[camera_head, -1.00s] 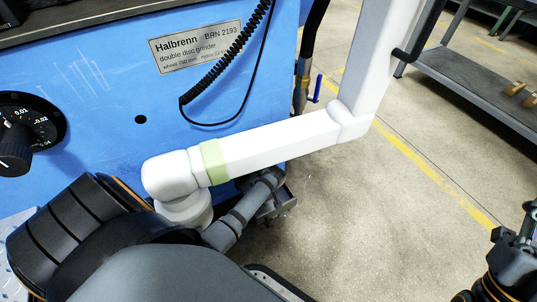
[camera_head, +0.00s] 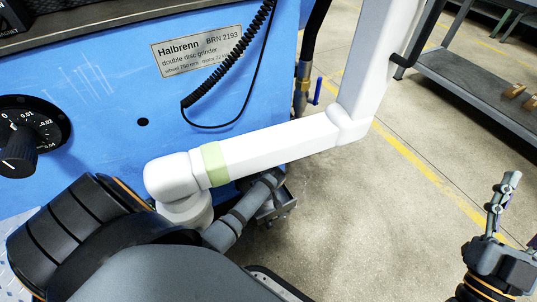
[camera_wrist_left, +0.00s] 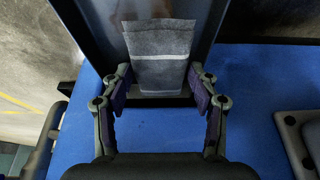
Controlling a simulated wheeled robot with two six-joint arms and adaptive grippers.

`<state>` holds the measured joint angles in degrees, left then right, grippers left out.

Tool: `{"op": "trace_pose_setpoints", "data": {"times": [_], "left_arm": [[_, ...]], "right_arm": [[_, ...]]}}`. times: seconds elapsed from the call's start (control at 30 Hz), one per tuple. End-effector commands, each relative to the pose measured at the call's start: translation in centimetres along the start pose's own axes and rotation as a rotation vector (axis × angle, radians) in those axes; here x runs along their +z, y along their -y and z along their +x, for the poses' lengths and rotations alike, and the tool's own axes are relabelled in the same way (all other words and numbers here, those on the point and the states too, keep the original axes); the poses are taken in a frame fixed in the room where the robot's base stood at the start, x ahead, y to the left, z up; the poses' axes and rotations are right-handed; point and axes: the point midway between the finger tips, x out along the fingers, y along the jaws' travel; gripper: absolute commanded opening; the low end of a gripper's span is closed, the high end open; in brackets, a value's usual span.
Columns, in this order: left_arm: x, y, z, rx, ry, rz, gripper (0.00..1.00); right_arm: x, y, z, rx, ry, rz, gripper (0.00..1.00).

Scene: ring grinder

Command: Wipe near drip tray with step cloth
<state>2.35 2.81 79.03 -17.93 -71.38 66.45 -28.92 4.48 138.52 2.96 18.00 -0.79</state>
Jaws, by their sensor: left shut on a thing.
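In the left wrist view a grey folded cloth (camera_wrist_left: 160,72) with a pale stripe is held between the fingers of my left gripper (camera_wrist_left: 160,92), which is shut on it. The cloth stands out past the fingertips over a dark grey metal tray-like piece (camera_wrist_left: 207,22), which looks like the drip tray. I cannot tell whether the cloth touches it. In the head view my left gripper and the cloth are not clearly visible behind the arm links. My right gripper (camera_head: 500,205) is raised at the right edge over the floor, with no object seen in it; its finger opening is unclear.
The blue grinder (camera_head: 90,100) has a nameplate (camera_head: 195,50), a black dial (camera_head: 20,145) and a coiled cable (camera_head: 225,65) on its front. A grey shelf cart (camera_head: 470,90) stands at the back right. Concrete floor (camera_head: 370,220) with a yellow line is clear between.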

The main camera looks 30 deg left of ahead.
Motion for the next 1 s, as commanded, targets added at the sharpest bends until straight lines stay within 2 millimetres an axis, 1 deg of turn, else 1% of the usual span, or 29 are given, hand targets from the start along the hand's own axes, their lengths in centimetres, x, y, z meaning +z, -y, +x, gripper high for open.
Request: {"op": "trace_pose_setpoints", "data": {"times": [0.47, 0.7, 1.0], "left_arm": [[-0.3, 0.0, -0.5, 0.001, 0.000, 0.002, 0.31], [-0.5, 0.0, -0.6, 0.001, 0.000, 0.003, 0.31], [-0.6, 0.0, -0.8, 0.002, 0.000, 0.004, 0.31]], "right_arm": [[3.9, 0.0, -1.0, 0.000, 0.183, 0.010, 0.52], [6.7, 0.1, -2.3, 0.000, 0.293, 0.017, 0.52], [8.5, 0.1, -3.2, 0.000, 0.386, 0.024, 0.52]]}}
